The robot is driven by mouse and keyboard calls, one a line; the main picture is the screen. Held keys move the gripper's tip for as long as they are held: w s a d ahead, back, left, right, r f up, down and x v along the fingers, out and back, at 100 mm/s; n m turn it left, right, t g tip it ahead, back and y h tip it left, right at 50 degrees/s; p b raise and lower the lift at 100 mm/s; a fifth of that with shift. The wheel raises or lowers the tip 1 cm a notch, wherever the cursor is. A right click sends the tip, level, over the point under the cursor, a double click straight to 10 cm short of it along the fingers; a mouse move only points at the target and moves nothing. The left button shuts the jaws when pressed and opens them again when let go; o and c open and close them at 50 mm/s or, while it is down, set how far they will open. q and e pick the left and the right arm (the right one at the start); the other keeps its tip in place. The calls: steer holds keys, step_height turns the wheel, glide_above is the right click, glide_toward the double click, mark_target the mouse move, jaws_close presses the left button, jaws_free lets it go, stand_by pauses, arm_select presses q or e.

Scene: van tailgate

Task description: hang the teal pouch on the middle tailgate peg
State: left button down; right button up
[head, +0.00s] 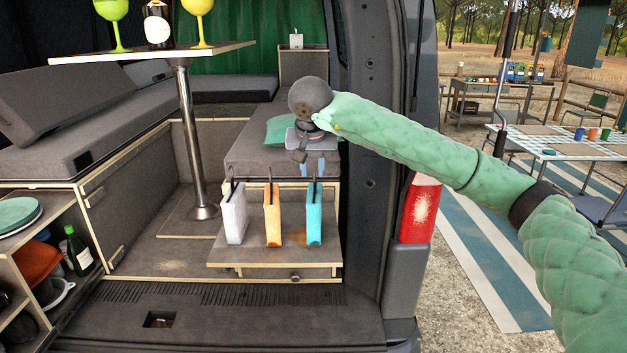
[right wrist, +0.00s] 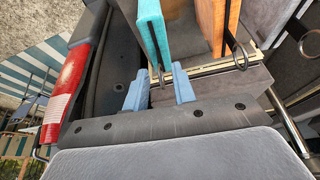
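The teal pouch (head: 314,216) stands upright on the low wooden shelf (head: 225,254) in the van, rightmost of three pouches. A dark loop rises from its top. My right gripper (head: 313,171) points down just above it. In the right wrist view the two blue fingers of the right gripper (right wrist: 160,76) are apart, with the teal pouch (right wrist: 153,28) just beyond them. The pouch's dark loop (right wrist: 160,76) shows between the fingertips; I cannot tell whether they touch it. My left gripper is not in view. I cannot make out the tailgate pegs.
An orange pouch (head: 272,216) and a pale grey pouch (head: 236,214) stand to the left of the teal one. A table post (head: 189,140) rises behind them. The van's door pillar (head: 368,150) and red tail light (head: 420,208) stand close on the right.

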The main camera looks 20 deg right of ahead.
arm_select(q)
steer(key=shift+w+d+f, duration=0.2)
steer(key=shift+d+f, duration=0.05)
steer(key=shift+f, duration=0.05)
arm_select(e)
steer(key=shift+v, duration=0.75)
